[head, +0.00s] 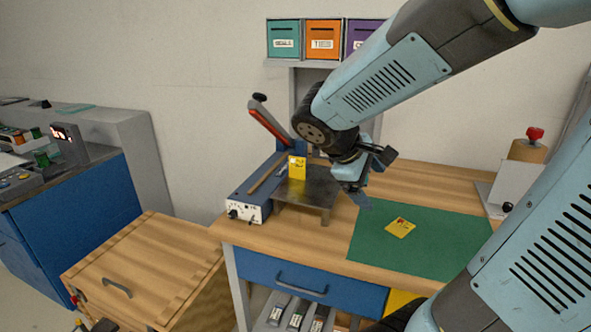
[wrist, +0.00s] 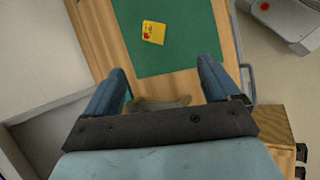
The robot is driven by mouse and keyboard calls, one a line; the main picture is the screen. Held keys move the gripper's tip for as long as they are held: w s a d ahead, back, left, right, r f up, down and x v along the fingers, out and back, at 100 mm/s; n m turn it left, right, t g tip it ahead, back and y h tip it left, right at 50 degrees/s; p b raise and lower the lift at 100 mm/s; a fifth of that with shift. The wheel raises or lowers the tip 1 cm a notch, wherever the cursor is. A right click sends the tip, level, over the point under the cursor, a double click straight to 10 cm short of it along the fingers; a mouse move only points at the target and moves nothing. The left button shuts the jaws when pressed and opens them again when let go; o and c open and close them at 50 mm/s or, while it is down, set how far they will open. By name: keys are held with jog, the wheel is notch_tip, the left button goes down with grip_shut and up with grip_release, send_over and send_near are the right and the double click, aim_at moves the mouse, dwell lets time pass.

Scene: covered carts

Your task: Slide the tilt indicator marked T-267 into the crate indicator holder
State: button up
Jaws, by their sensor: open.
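A small flat yellow indicator (head: 400,228) with a red mark lies on the green mat on the workbench. It also shows in the wrist view (wrist: 153,32), ahead of the fingers. Its lettering is too small to read. A second yellow piece (head: 297,168) stands upright by the dark metal plate of the bench device; I cannot tell its marking. My gripper (head: 372,182) is open and empty, above the bench to the left of the flat indicator and apart from it. Both fingers show in the wrist view (wrist: 162,75). I cannot make out the crate indicator holder.
A wooden crate (head: 135,262) stands left of the bench. The device with a red-handled lever (head: 268,122) is at the bench's left end. Teal, orange and purple bins (head: 323,40) hang behind. A red-knobbed stand (head: 533,135) is at right. Much of the green mat (head: 440,250) is clear.

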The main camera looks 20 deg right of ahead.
jog(key=w+f+n+t+h, duration=0.1)
jog(key=w+n+h, duration=0.3)
jog(key=w+n, duration=0.15)
jog(key=n+t, duration=1.2)
jog(key=n, duration=0.3)
send_near(296, 160)
jog(key=shift+s+a+r+y, duration=0.25)
jog(key=shift+s+r+y, duration=0.1)
jog(key=shift+s, duration=0.4)
jog(key=shift+w+n, duration=0.25)
jog(key=x, duration=0.8)
jog(key=shift+f+x, duration=0.2)
jog(key=shift+x, duration=2.5)
jog(key=shift+s, duration=0.1)
jog(key=shift+c, duration=0.3)
